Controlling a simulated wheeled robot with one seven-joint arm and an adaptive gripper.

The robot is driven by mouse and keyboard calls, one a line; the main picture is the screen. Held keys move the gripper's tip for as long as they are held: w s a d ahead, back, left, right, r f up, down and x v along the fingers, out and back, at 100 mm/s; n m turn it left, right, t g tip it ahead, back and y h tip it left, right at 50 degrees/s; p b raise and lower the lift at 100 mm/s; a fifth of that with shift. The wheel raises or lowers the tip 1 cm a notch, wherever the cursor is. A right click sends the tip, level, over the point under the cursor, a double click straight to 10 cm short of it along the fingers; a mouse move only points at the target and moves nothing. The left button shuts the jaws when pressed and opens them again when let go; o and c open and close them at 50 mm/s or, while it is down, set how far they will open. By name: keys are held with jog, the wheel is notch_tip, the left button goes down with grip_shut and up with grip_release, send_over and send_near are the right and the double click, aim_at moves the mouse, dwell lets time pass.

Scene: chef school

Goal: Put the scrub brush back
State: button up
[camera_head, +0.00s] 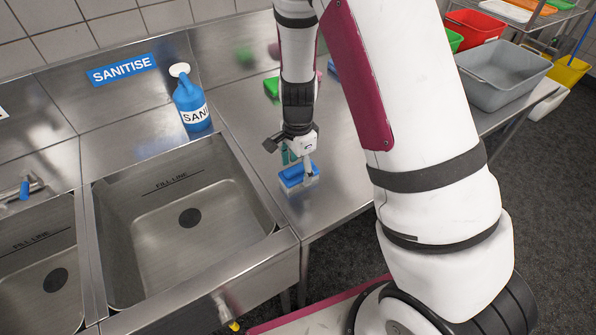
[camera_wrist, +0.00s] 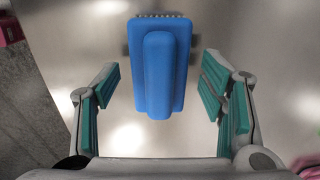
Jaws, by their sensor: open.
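The scrub brush is blue, with a raised handle ridge and pale bristles at its far edge. In the head view the scrub brush (camera_head: 292,177) lies on the steel counter right of the sink. In the wrist view the brush (camera_wrist: 158,70) sits centred ahead, its handle pointing toward me. My gripper (camera_head: 297,160) is just over the brush in the head view. In the wrist view my gripper (camera_wrist: 162,95) is open, its green-padded fingers on both sides of the brush with gaps between. A green item (camera_head: 272,86) lies further back on the counter, partly hidden by my arm.
A steel sink (camera_head: 160,240) lies left of the brush. A blue SANITISE bottle (camera_head: 190,100) stands behind the sink. A grey tub (camera_head: 500,85) and a red tub (camera_head: 475,27) are at the right.

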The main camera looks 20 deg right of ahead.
notch_tip(320, 180, up, 10)
jog(key=r, duration=0.1)
notch_tip(320, 180, up, 14)
jog(key=n+t+y, duration=0.1)
jog(key=n+t, duration=0.2)
jog(key=n, duration=0.4)
send_over(298, 167)
jog(key=s, duration=0.8)
jog(key=s+r+n+t, duration=0.1)
jog(key=s+r+n, duration=0.2)
jog(key=s, duration=0.3)
jog(key=s+r+n+t+h, duration=0.1)
jog(key=s+r+n, duration=0.3)
jog(key=s+n, duration=0.1)
jog(key=shift+s+d+r+n+t, duration=0.15)
jog(key=shift+s+d+n+t, duration=0.2)
jog(key=shift+s, duration=0.2)
jog(key=shift+a, duration=0.1)
